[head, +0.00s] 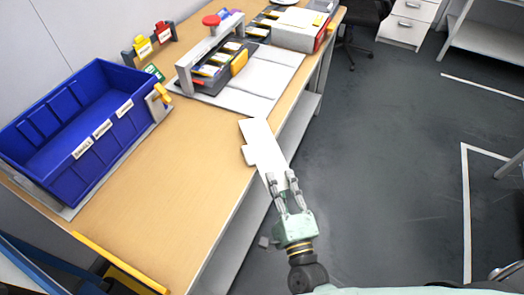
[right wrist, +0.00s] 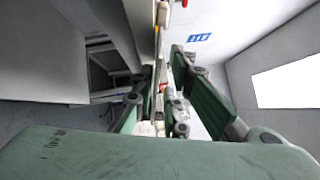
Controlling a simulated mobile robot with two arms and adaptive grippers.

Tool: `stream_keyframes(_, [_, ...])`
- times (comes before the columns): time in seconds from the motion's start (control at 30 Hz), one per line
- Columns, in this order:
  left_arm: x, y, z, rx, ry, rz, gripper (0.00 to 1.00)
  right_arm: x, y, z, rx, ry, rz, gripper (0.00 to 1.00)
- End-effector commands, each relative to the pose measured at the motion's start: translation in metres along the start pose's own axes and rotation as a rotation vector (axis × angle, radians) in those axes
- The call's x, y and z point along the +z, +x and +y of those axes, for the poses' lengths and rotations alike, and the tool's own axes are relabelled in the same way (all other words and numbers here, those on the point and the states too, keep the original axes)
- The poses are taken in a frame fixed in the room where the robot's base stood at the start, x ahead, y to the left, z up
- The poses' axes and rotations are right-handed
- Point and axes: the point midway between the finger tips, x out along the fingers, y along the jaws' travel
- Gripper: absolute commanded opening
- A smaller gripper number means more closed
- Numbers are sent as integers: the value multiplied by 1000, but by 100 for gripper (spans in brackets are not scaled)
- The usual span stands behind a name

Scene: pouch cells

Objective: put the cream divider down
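The cream divider (head: 262,148) is a flat pale plate with a small tab on its left side. It reaches from my right gripper out over the front edge of the wooden table (head: 190,165). My right gripper (head: 281,181) is shut on its near end, just off the table's edge. In the right wrist view the divider (right wrist: 157,82) shows nearly edge-on as a thin strip between the fingers. I cannot tell whether it touches the table. My left gripper is not in view.
An empty blue bin (head: 60,150) stands at the left. A grey press-like fixture with a red knob (head: 211,20) and pale plates (head: 240,100) are farther back. The wood between the bin and the divider is clear. Open floor lies to the right.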

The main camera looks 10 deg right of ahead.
Motion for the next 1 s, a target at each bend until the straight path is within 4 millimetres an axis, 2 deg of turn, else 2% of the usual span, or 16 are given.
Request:
stream_keyframes(0.23, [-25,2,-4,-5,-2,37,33,0,20,2,-1,-1,0,12])
stream_keyframes(0.33, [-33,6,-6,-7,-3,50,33,-1,36,4,-2,-2,0,12])
stream_keyframes(0.53, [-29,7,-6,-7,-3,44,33,-1,61,4,1,-3,-1,12])
stream_keyframes(0.8, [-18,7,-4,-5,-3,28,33,-1,64,4,3,-3,-1,12])
stream_keyframes(1.0, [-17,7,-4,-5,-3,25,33,-1,64,4,3,-3,-1,0])
